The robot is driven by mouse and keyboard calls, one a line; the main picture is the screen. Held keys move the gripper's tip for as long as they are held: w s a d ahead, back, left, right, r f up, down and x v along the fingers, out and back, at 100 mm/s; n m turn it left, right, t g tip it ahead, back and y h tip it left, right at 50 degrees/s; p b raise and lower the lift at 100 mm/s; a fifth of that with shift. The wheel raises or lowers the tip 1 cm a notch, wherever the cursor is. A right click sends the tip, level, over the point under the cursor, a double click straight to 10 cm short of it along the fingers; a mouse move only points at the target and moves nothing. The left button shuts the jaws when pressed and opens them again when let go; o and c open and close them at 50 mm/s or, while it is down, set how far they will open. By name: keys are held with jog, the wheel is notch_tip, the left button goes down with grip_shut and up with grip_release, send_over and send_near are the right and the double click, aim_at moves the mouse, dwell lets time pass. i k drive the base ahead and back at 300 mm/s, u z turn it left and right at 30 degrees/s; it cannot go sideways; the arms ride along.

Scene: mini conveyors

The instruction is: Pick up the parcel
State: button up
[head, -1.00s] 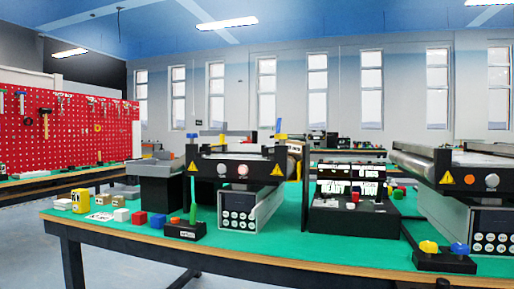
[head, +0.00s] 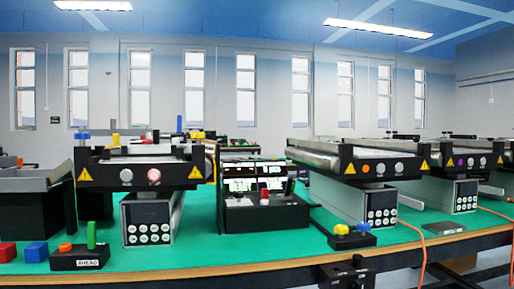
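No item is plainly marked as the parcel, so I cannot tell which one it is. In the head view, a red block (head: 7,252) and a blue block (head: 36,252) sit on the green table top (head: 190,255) at the far left, the red one cut by the picture's edge. Small blue and yellow pieces show on and behind the left mini conveyor (head: 143,165). A grey package-like flat item (head: 446,228) lies near the table's right front edge. My gripper is not in view.
A button box (head: 80,262) with orange and green knobs stands front left. A black control station (head: 258,200) stands between the conveyors. More conveyors (head: 350,162) stand right. A yellow-and-blue-knobbed box (head: 351,236) is near the front edge. An orange cable (head: 424,240) hangs at right.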

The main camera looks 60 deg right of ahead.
aim_at(210, 146)
jog(key=z, duration=2.1)
